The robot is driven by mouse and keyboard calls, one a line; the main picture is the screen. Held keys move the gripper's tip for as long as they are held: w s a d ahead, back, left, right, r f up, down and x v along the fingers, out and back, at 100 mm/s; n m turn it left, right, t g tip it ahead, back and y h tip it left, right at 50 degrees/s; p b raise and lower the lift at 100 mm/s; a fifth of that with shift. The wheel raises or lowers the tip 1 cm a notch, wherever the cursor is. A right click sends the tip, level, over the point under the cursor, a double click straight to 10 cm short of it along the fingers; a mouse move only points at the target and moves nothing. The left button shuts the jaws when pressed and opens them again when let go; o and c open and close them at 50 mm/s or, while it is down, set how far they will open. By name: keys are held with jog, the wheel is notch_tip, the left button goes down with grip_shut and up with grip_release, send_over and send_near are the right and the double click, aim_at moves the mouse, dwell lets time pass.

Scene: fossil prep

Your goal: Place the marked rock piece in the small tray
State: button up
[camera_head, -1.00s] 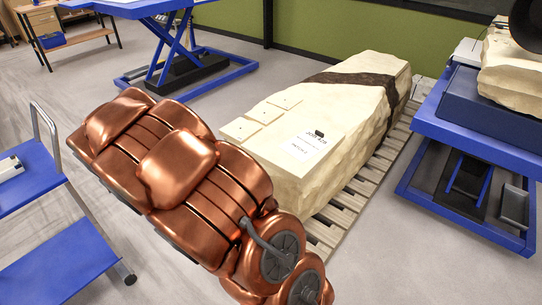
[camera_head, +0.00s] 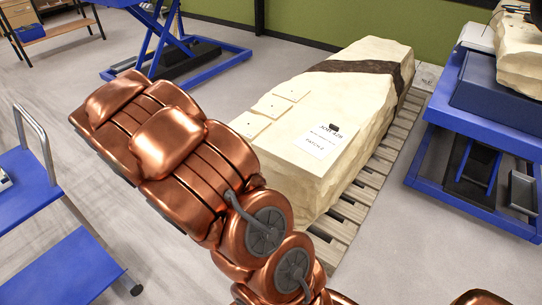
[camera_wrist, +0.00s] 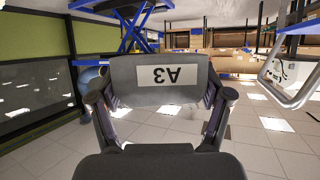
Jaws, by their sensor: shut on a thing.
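A grey piece (camera_wrist: 185,73) with a white label reading "A3", upside down in the wrist view, sits between the fingers of my gripper (camera_wrist: 160,100). My gripper is shut on it. The fingers touch its left and right sides, and its far side is hidden. In the head view my copper arm fills the middle and lower part, and neither gripper nor piece can be made out. I cannot make out the small tray for certain in either view.
A long pale rock block (camera_head: 345,100) with a dark band, paper sheet and small plates lies on a wooden pallet (camera_head: 375,175). A blue cart (camera_head: 75,255) stands left, a blue lift table (camera_head: 480,140) with rock right, another lift table (camera_head: 185,60) behind. Floor between them is clear.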

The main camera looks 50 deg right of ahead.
jog(key=s+d+f+m+g+h+b, duration=0.25)
jog(key=s+d+f+m, duration=0.2)
jog(key=d, duration=0.55)
jog(key=s+d+f+m+g+h+b, duration=0.1)
jog(key=s+d+f+m+g+h, duration=0.25)
jog(key=d, duration=0.65)
jog(key=s+d+f+m+g+h+b, duration=0.1)
jog(key=s+d+f+m+g, duration=0.3)
jog(key=s, duration=0.5)
jog(key=s+d+f+m+g+h+b, duration=0.1)
jog(key=s+d+f+m+g, duration=0.15)
jog(key=s+d, duration=0.55)
jog(key=p, duration=0.2)
send_over(289, 154)
jog(key=shift+f+n+t, duration=0.45)
jog(key=shift+f, duration=0.45)
jog(key=shift+d+f+p, duration=0.1)
jog(key=shift+f+p, duration=0.3)
jog(key=shift+f, duration=1.35)
jog(key=shift+f, duration=0.15)
jog(key=o, duration=1.4)
